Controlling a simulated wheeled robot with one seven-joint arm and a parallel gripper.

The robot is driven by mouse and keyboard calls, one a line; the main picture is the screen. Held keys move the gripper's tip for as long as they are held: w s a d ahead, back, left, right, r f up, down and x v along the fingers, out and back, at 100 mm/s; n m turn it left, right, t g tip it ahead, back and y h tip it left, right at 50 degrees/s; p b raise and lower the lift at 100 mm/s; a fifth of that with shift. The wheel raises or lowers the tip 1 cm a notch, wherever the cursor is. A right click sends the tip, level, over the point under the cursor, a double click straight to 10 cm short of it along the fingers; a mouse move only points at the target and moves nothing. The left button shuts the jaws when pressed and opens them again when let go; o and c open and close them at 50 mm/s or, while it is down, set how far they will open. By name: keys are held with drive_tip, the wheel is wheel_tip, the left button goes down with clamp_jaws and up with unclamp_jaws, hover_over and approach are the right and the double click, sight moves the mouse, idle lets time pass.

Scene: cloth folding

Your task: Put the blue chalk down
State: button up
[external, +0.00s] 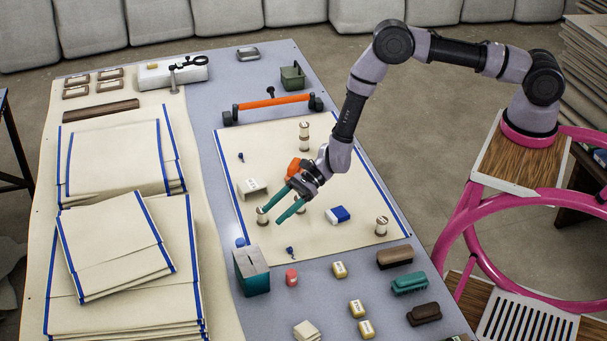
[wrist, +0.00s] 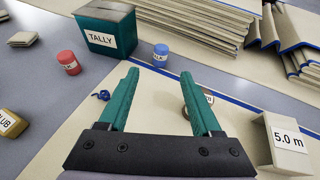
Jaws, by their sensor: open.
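The blue chalk (external: 240,242) is a short blue cylinder near the left edge of the cream cloth (external: 300,235), just behind the green TALLY box (external: 251,272). In the wrist view, the blue chalk (wrist: 160,53) stands upright beyond my fingertips, with a white label, right of the TALLY box (wrist: 108,28). My gripper (external: 270,217) is open over the cloth, its teal fingers pointing toward the chalk. In the wrist view my gripper (wrist: 158,75) has nothing between its fingers, and the chalk is apart from them.
A wooden spool (external: 262,216) is close to one finger, partly hidden behind it in the wrist view. A 5.0 m block (wrist: 285,145), a small blue pin (wrist: 102,95) and a red cylinder (wrist: 68,62) are around. Stacked cloths (external: 120,255) lie left. Brushes (external: 408,283) lie front right.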

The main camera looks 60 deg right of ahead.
drive_tip(key=s+d+r+n+g, duration=0.1)
drive_tip(key=d+r+n, duration=0.2)
drive_tip(key=r, duration=0.7)
drive_tip(key=d+r+n+g, duration=0.1)
drive_tip(key=d+r+n, duration=0.15)
drive_tip(key=r, duration=0.75)
drive_tip(key=s+d+r+n+g, duration=0.1)
drive_tip(key=d+r+n, duration=0.15)
drive_tip(key=r, duration=0.75)
drive_tip(key=s+d+r+n+h, duration=0.1)
drive_tip(key=s+d+r+n, duration=0.3)
drive_tip(key=r, duration=0.3)
drive_tip(key=s+d+r+n+h, duration=0.1)
drive_tip(key=s+d+r, duration=0.4)
drive_tip(key=d+r, duration=0.2)
drive_tip(key=s+d+r+n+t+h, duration=0.2)
drive_tip(key=s+d+r+h, duration=0.2)
drive_tip(key=s+d, duration=0.7)
drive_tip(key=s+d+r+n+t+h, duration=0.3)
drive_tip(key=s+d+h, duration=0.1)
drive_tip(key=s+d, duration=0.8)
drive_tip(key=shift+d+r+h, duration=0.3)
drive_tip(key=shift+d+r, duration=0.05)
drive_tip(key=shift+d, duration=0.25)
